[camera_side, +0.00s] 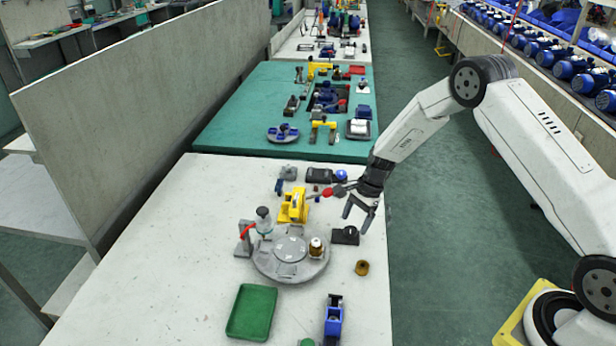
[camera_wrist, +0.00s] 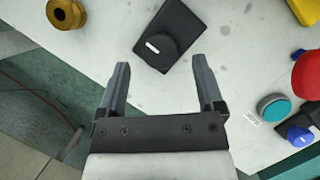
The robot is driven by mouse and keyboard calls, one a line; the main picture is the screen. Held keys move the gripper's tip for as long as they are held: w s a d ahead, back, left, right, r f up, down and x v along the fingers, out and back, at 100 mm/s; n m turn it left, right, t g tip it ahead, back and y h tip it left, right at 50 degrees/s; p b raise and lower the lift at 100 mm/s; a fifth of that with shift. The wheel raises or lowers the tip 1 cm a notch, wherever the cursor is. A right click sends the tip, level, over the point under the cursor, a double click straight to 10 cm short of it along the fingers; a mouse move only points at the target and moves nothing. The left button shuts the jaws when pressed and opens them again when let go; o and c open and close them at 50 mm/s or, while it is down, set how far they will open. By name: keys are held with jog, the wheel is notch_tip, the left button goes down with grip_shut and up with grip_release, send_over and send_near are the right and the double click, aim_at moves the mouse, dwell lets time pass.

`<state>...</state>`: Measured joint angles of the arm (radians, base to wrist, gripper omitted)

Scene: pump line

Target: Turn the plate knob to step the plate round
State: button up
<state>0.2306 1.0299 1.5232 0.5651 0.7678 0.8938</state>
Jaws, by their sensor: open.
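The plate knob (camera_side: 350,232) is a black dial on a dark block on the white bench. In the wrist view the knob (camera_wrist: 158,46) shows a white mark and sits just beyond my fingertips, roughly centred between them. My gripper (camera_side: 358,212) is open and empty, pointing down above the knob block and apart from it; its two fingers also show in the wrist view (camera_wrist: 162,66). The round grey plate (camera_side: 268,265) lies left of the knob, with a brown-and-white part (camera_side: 316,248) on its right side.
A brass ring (camera_side: 362,268) lies in front of the knob. A yellow fixture (camera_side: 293,207) and a red-ended item (camera_side: 335,191) stand behind. A grey stand (camera_side: 243,240) is left of the plate. A green tray (camera_side: 252,312) and blue device (camera_side: 333,320) are in front.

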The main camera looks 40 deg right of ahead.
aim_at(350, 233)
jog(key=shift+x, duration=1.5)
jog(key=shift+r, duration=0.1)
grip_shut()
